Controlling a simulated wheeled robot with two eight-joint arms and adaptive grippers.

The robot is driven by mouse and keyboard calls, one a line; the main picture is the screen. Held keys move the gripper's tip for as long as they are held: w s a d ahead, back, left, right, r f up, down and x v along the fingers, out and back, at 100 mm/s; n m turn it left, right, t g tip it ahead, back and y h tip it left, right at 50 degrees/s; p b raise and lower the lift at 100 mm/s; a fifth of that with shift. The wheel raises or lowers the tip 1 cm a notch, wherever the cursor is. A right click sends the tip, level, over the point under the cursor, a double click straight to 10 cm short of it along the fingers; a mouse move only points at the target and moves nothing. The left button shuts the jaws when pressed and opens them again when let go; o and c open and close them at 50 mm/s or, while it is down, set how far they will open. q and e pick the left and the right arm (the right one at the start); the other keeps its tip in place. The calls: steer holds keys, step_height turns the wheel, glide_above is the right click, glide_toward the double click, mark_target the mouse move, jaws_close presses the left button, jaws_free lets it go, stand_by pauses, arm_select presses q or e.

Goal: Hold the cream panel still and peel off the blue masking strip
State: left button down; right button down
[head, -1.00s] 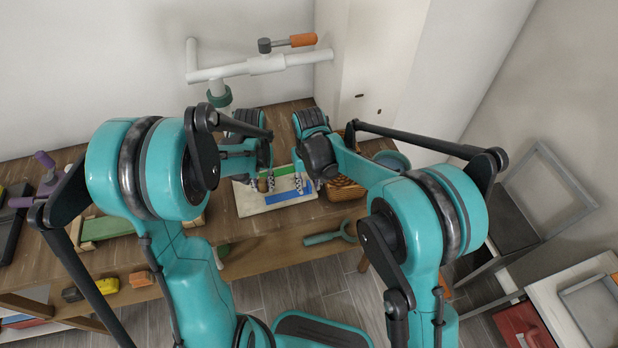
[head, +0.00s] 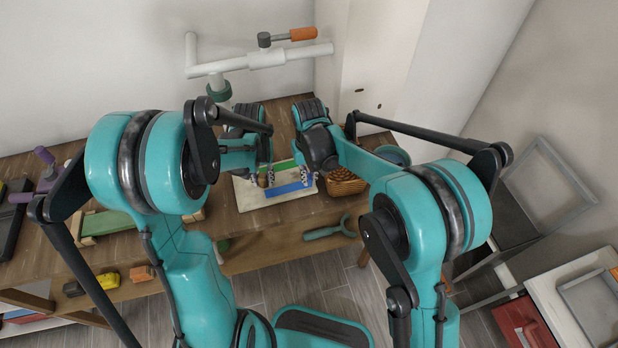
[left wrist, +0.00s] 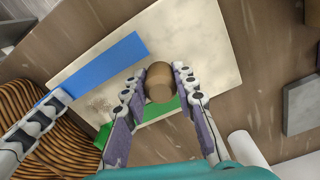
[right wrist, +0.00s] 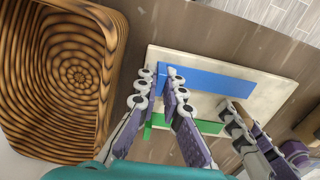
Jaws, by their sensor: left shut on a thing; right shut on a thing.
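The cream panel (head: 250,198) lies on the wooden top, with a blue masking strip (head: 290,188) and a green strip (right wrist: 205,127) across it. A round brown knob (left wrist: 158,82) stands on the panel. My left gripper (head: 265,180) is shut on this knob. My right gripper (head: 303,175) is shut on one end of the blue strip, at the panel's basket side; the fingers also show in the right wrist view (right wrist: 160,84). The rest of the blue strip (left wrist: 110,62) looks flat on the panel. Whether the gripped end is lifted is hard to tell.
A woven basket (right wrist: 108,95) stands close beside the panel and my right gripper. A white pipe frame (head: 235,68) rises behind. A teal tool (head: 325,232) is at the shelf's front edge. A green block (head: 110,222) lies to the left.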

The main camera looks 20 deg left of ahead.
step_height(320, 180, up, 17)
stand_by(3.4)
steer(key=shift+r, duration=0.1)
arm_select(q)
steer(key=c, duration=1.1)
jaws_free()
steer(key=shift+c, duration=0.2)
arm_select(e)
steer(key=shift+a, duration=0.1)
